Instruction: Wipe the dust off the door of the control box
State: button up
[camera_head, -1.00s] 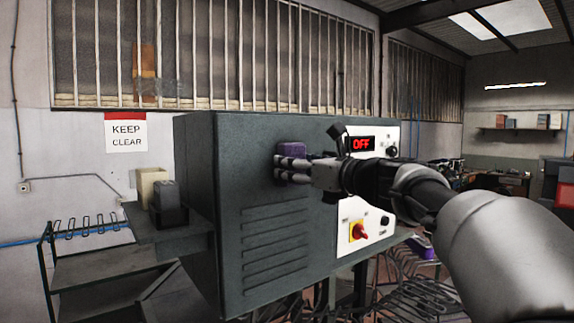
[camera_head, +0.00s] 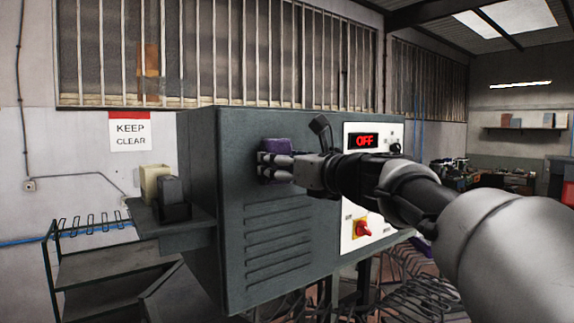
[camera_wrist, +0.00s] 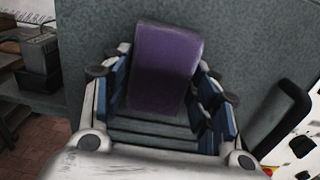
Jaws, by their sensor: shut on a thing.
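The control box is a large dark grey cabinet, and its door (camera_head: 236,200) faces me with louvre slots in its lower half. My gripper (camera_head: 264,166) is in front of the upper left part of the door, shut on a purple block-like pad (camera_head: 277,145). In the wrist view the pad (camera_wrist: 162,68) sits between the two fingers, up against the grey surface or very close to it; exact contact cannot be told. No dust can be made out clearly on the door. My fingers hide part of the door.
A white panel with a red OFF display (camera_head: 363,141) and a red-yellow switch (camera_head: 362,229) is right of the door. A black handle (camera_head: 321,128) sticks out near my wrist. A shelf with a dark holder (camera_head: 173,200) is at the left.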

aim_at(245, 164)
jog(key=shift+s+a+b, duration=0.1)
jog(key=shift+s+a, duration=0.55)
jog(key=shift+a, duration=0.3)
jog(key=shift+s+a+b, duration=0.15)
jog(key=shift+s+a, duration=0.45)
jog(key=shift+a, duration=0.35)
jog(key=shift+s+a+b, duration=0.1)
jog(key=shift+s+a, duration=0.55)
jog(key=shift+a, duration=0.3)
jog(key=shift+v, duration=0.85)
jog(key=shift+b+v, duration=0.4)
jog(key=shift+v, duration=1.75)
jog(key=shift+d, duration=0.15)
jog(key=v, duration=0.3)
jog(key=shift+w, duration=0.15)
